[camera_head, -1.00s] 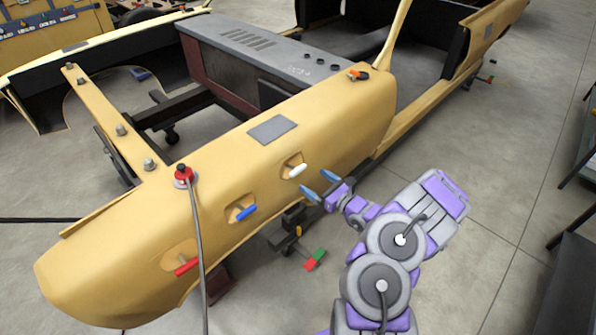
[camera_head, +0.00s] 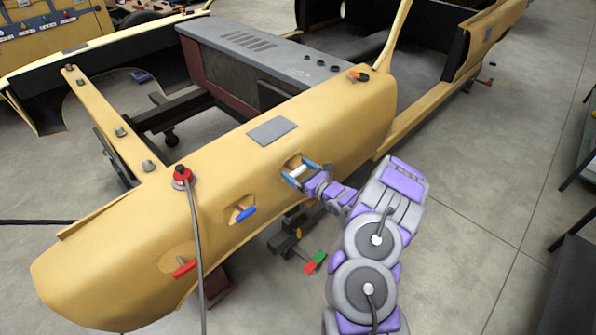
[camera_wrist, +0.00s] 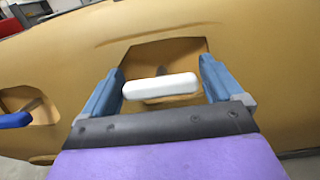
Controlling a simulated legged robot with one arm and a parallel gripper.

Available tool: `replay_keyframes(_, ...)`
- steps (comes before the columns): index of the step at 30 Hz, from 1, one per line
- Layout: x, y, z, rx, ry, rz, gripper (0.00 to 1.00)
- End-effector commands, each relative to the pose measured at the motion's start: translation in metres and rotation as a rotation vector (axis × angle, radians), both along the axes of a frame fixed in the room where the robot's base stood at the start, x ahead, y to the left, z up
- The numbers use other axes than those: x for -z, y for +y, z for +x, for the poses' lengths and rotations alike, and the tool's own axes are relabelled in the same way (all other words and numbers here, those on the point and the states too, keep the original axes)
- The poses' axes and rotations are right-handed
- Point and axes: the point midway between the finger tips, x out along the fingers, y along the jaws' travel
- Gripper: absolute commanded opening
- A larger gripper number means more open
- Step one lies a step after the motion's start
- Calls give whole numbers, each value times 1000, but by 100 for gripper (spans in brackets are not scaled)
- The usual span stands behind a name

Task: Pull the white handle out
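The white handle (camera_wrist: 160,87) is a short rounded bar set in a recess of the yellow car shell (camera_head: 345,115). In the wrist view it lies crosswise between the two blue fingers of my gripper (camera_wrist: 165,85), with gaps at both ends. The fingers stand apart, one on each side of the recess. In the head view my gripper (camera_head: 300,172) is at the white handle (camera_head: 297,171), which is partly covered by the fingers. I cannot tell how deep the fingertips reach.
A blue handle (camera_head: 246,213) and a red handle (camera_head: 184,268) sit in recesses to the left. A grey cable (camera_head: 196,235) hangs from a red knob (camera_head: 182,177). Red and green blocks (camera_head: 315,262) are low below the shell. Open floor (camera_head: 470,200) lies to the right.

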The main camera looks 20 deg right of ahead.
Motion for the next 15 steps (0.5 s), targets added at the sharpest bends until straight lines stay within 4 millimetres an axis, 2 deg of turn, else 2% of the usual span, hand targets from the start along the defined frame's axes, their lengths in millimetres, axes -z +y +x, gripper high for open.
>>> replay_keyframes(2,0,0,0,0,0,0,86)
replay_keyframes(15,0,-1,0,1,0,0,44)
